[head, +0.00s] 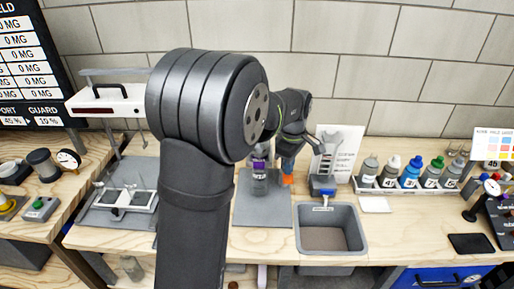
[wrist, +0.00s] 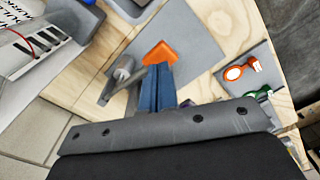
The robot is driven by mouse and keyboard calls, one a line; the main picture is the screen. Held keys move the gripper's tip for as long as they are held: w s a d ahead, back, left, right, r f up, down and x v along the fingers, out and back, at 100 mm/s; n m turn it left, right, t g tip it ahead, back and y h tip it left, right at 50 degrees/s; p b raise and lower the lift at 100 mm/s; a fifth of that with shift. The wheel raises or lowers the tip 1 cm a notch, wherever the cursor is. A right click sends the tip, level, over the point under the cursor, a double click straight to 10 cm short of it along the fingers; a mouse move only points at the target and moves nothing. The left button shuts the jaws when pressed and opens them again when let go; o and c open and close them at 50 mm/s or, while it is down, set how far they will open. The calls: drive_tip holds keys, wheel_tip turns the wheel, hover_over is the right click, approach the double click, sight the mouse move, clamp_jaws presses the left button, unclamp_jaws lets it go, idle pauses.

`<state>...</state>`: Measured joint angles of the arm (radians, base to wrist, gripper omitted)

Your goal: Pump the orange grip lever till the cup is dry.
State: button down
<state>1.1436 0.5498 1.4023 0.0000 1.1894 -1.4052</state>
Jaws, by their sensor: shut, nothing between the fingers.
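The orange grip lever (wrist: 160,53) shows just beyond my fingertips in the wrist view. In the head view an orange patch (head: 287,180) shows just below the end of my arm. My gripper (wrist: 165,70) has its two blue fingers together with nothing between them; whether they touch the lever I cannot tell. A grey cylinder with a thin rod (wrist: 122,74) is left of the fingers. A clear container with a purple band (head: 259,178) stands upright on the grey mat (head: 262,213); I cannot tell whether it is the cup, or how much liquid it holds.
A grey sink-like bin (head: 355,229) is right of the mat, below a blue-based stand (head: 323,187). Several bottles stand in a rack (head: 420,186) at the right. My arm hides the middle of the bench.

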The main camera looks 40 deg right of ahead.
sight(288, 177)
drive_tip(key=shift+f, duration=0.1)
idle(0.3)
drive_tip(key=shift+f, duration=3.15)
drive_tip(key=shift+r, duration=3.3)
